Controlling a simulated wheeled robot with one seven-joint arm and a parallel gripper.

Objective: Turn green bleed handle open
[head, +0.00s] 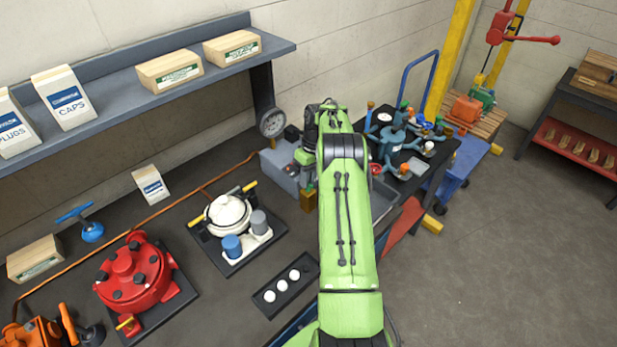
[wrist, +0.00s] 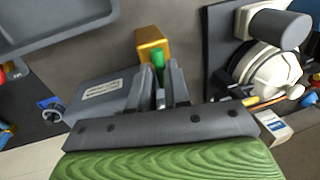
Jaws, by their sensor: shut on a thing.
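The green bleed handle (wrist: 158,63) shows in the wrist view between my fingertips, in front of a brass block (wrist: 152,40). My gripper (wrist: 160,78) is shut on the handle, and its fingers hide the handle's lower part. In the head view the brass block (head: 308,199) stands beside a grey box (head: 283,172), just left of my green arm. My gripper (head: 307,172) is small there and partly covered by the arm. The handle's exact angle is hard to tell.
A round gauge (head: 271,122) stands behind the grey box. A white pot-shaped unit (head: 228,212) and a red motor (head: 133,275) sit to the left on the bench. A cart with teal parts (head: 397,140) is close on the right. Open floor lies farther right.

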